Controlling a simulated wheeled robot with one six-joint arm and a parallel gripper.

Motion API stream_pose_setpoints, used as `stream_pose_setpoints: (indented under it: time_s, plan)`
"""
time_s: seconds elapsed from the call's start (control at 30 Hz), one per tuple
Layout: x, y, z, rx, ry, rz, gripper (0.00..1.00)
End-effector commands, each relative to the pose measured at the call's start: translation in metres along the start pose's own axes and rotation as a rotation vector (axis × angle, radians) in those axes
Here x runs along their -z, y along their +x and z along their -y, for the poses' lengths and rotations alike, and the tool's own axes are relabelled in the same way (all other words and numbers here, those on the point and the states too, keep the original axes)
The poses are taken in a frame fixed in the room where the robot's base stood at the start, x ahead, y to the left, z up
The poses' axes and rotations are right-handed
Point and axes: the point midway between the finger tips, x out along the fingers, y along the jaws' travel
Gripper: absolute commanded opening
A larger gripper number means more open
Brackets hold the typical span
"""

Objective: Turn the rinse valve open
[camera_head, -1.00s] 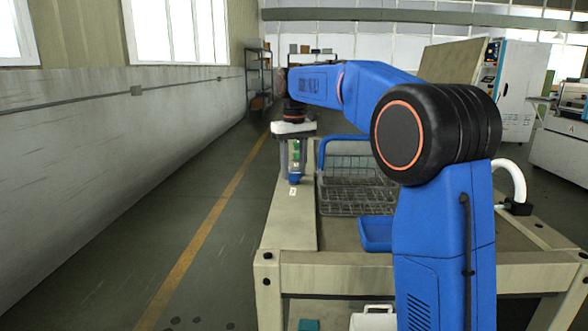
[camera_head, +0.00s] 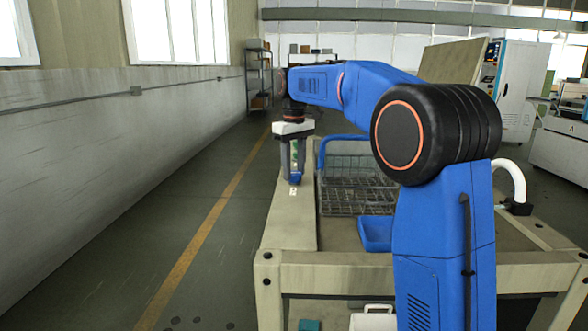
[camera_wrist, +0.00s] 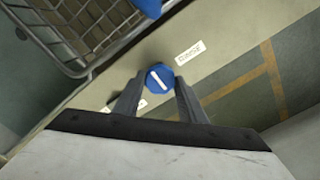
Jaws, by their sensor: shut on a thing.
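The rinse valve has a round blue knob (camera_wrist: 159,77) with a white line across its top. It sits beside a white label reading RINSE (camera_wrist: 189,53) in the wrist view. My gripper (camera_wrist: 157,92) points down, with one finger on each side of the knob, and is shut on it. In the head view my gripper (camera_head: 293,172) stands over the left rail of the bench, and a little of the blue knob (camera_head: 295,179) shows between the fingertips. The white line runs diagonally in the wrist view. The knob's underside is hidden.
A wire basket (camera_head: 352,190) with a blue handle stands right of my gripper, close by. A blue tray (camera_head: 376,233) lies in front of it on the bench (camera_head: 330,258). A white hose (camera_head: 513,178) rises at the right. The floor left of the bench is clear.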

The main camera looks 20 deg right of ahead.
Motion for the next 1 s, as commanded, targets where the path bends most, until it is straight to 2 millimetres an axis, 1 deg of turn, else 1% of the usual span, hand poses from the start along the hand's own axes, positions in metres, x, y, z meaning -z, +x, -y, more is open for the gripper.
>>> stream_pose_setpoints:
  time_s: [0.03, 0.07, 0.1, 0.4, 0.53, 0.67, 1.0]
  plan:
    - [0.0, -0.001, 0.0, -0.001, 0.0, -0.001, 0.44]
    - [0.0, -0.001, 0.0, -0.001, 0.0, -0.001, 0.51]
    - [0.0, -0.001, 0.0, -0.001, 0.0, -0.001, 0.56]
    - [0.0, -0.001, 0.0, 0.0, 0.0, 0.0, 0.56]
    - [0.001, -0.01, 0.0, -0.001, 0.001, -0.002, 0.56]
    - [0.001, -0.029, 0.0, -0.002, 0.001, -0.003, 0.56]
    - [0.001, -0.097, -0.001, -0.002, 0.0, -0.003, 0.56]
